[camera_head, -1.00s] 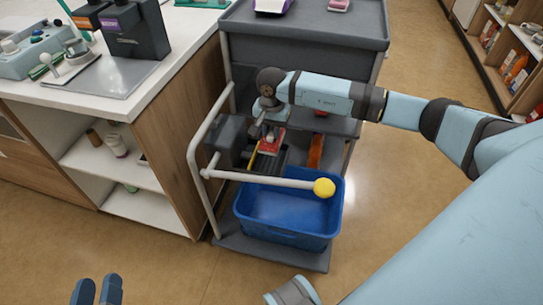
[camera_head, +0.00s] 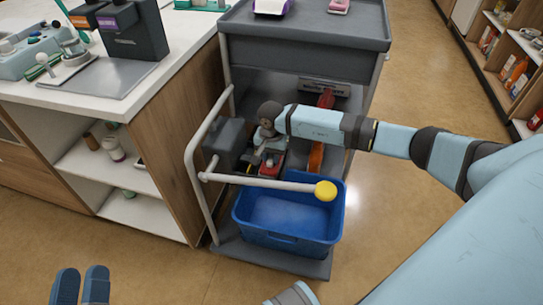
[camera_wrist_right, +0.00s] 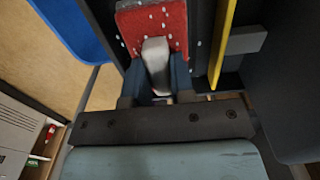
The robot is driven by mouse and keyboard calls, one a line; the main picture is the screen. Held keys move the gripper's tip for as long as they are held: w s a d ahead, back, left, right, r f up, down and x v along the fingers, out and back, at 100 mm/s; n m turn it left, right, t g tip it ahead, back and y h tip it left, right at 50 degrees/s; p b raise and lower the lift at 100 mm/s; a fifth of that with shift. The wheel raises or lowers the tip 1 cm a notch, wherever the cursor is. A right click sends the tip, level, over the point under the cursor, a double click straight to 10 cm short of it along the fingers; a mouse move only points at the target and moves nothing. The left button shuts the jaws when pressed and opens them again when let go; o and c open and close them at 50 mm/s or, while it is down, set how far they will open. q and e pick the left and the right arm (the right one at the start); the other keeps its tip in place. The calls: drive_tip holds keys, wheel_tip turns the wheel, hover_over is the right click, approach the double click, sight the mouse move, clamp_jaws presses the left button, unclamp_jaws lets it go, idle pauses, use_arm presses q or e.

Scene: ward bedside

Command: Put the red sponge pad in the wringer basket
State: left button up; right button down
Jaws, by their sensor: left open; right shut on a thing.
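The red sponge pad (camera_head: 269,171) shows as a small red patch behind the blue bucket in the head view. In the right wrist view the pad (camera_wrist_right: 155,22) has a pale grip block. My right gripper (camera_wrist_right: 156,75) is shut on that block, and the gripper (camera_head: 268,154) points down in the head view. Dark wringer basket walls (camera_wrist_right: 201,60) with light holes stand close around the pad in the wrist view. I cannot tell whether the pad touches the basket floor. My left gripper (camera_head: 80,287) is open and empty at the bottom left.
The blue bucket (camera_head: 289,236) sits on the cart's low deck. A pale rail with a yellow knob (camera_head: 326,191) crosses above it. A yellow strip (camera_wrist_right: 226,40) stands beside the pad. An orange-red item (camera_head: 316,157) is on the right. The counter (camera_head: 150,95) is left.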

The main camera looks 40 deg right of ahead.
sight(271, 157)
drive_tip(key=shift+f, duration=0.2)
drive_tip(key=c, duration=1)
unclamp_jaws()
use_arm(q)
drive_tip(key=shift+f, duration=0.25)
drive_tip(key=shift+r, duration=0.1)
use_arm(e)
drive_tip(key=shift+r, duration=0.15)
drive_tip(key=shift+r, duration=0.3)
use_arm(q)
wheel_tip(271, 157, down, 6)
drive_tip(key=a+g+y+p, duration=0.2)
drive_tip(key=p, duration=0.1)
drive_tip(key=shift+g, duration=0.4)
use_arm(e)
wheel_tip(271, 157, up, 12)
drive_tip(key=shift+f, duration=0.2)
use_arm(q)
drive_tip(key=shift+w+r, duration=0.1)
